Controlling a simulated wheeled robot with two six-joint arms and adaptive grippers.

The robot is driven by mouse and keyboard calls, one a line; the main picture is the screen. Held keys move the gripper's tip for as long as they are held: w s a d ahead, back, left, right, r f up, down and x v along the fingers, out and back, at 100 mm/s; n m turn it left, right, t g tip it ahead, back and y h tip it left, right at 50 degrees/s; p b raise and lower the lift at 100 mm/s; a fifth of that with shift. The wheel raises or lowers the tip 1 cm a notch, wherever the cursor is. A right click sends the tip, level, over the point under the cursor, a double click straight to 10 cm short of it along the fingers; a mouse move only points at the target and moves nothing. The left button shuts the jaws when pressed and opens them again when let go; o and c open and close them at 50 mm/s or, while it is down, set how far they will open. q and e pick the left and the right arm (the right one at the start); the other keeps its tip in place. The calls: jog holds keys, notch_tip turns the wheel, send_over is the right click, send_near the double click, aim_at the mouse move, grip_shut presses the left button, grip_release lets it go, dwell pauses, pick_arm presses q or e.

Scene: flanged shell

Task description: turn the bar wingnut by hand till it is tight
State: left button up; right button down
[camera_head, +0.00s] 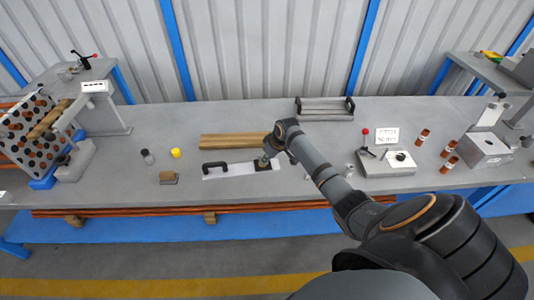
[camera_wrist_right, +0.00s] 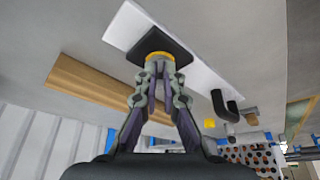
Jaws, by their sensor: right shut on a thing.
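My right gripper (camera_head: 267,157) reaches down to the right half of a white plate (camera_head: 228,172) on the bench. In the right wrist view, my right gripper (camera_wrist_right: 160,70) has its fingertips together on a small yellow round part (camera_wrist_right: 160,55), which I take to be the bar wingnut. The fingers hide most of it, so its bar and its angle cannot be seen. It sits over a dark square pad (camera_wrist_right: 143,46) on the plate. A black handle (camera_head: 213,166) stands at the plate's left end. My left gripper is not in view.
A wooden block (camera_head: 225,141) lies just behind the plate. A yellow knob (camera_head: 176,153) and a small block (camera_head: 168,178) are to the left.

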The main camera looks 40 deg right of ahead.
jog(key=shift+m+p, duration=0.3)
jog(key=shift+m, duration=0.1)
jog(key=c, duration=1.5)
grip_release()
jog(key=a+v, duration=0.1)
jog(key=v, duration=1.1)
jog(key=shift+d, duration=0.35)
